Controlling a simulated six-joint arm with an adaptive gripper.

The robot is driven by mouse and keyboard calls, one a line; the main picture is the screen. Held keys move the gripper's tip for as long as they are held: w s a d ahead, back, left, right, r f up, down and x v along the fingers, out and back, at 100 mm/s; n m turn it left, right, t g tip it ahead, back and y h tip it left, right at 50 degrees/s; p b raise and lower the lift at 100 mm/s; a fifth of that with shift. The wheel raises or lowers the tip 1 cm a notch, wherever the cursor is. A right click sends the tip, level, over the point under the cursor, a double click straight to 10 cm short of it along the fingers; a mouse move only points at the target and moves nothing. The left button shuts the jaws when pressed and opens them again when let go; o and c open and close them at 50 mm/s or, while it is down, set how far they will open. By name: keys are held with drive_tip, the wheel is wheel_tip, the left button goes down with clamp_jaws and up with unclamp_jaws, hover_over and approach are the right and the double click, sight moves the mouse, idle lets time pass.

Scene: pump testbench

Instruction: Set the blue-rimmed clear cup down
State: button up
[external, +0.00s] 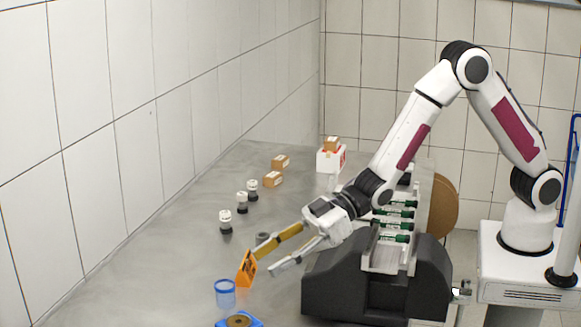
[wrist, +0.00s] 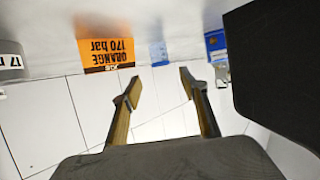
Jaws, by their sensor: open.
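The blue-rimmed clear cup (external: 225,293) stands upright on the grey table at the front, in the external view. It looks clear with a bluish tint and has a blue rim. A small blue shape that appears to be the cup (wrist: 158,53) shows beyond the fingertips in the wrist view. My gripper (external: 267,260) is open and empty, to the right of the cup and apart from it. Its two fingers are spread wide in the wrist view (wrist: 158,88), with nothing between them.
An orange sign (external: 247,268) reading "ORANGE 170 bar" stands between cup and gripper. A blue base with a brown disc (external: 239,321) lies near the cup. Black-and-white fittings (external: 226,221) and small boxes (external: 272,179) stand farther back. A black testbench (external: 335,285) is at right.

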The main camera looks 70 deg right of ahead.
idle(0.3)
drive_tip(key=shift+w+d+r, duration=0.1)
drive_tip(key=shift+d+r, duration=0.25)
drive_tip(key=shift+d, duration=0.1)
drive_tip(key=s+d+r+m+h, duration=0.2)
drive_tip(key=s+d+r, duration=0.15)
drive_tip(key=d, duration=0.55)
drive_tip(key=s+d+r+m+h, duration=0.1)
drive_tip(key=s+d+r+h, duration=0.15)
drive_tip(key=d+r, duration=0.45)
drive_tip(key=s+d+r+m+h, duration=0.2)
drive_tip(key=d+h, duration=0.1)
drive_tip(key=d, duration=0.7)
drive_tip(key=s+d+m+g, duration=0.1)
drive_tip(key=s+d, duration=0.3)
drive_tip(key=s, duration=0.5)
drive_tip(key=s+d+m+g+h, duration=0.1)
drive_tip(key=s+d, duration=0.3)
drive_tip(key=s, duration=0.5)
drive_tip(key=s+d+m+g+h, duration=0.1)
drive_tip(key=s+d, duration=0.3)
drive_tip(key=s, duration=0.5)
drive_tip(key=shift+s+d+f+m+g, duration=0.2)
drive_tip(key=shift+s+f+m+g, duration=0.1)
drive_tip(key=shift+m+g, duration=0.2)
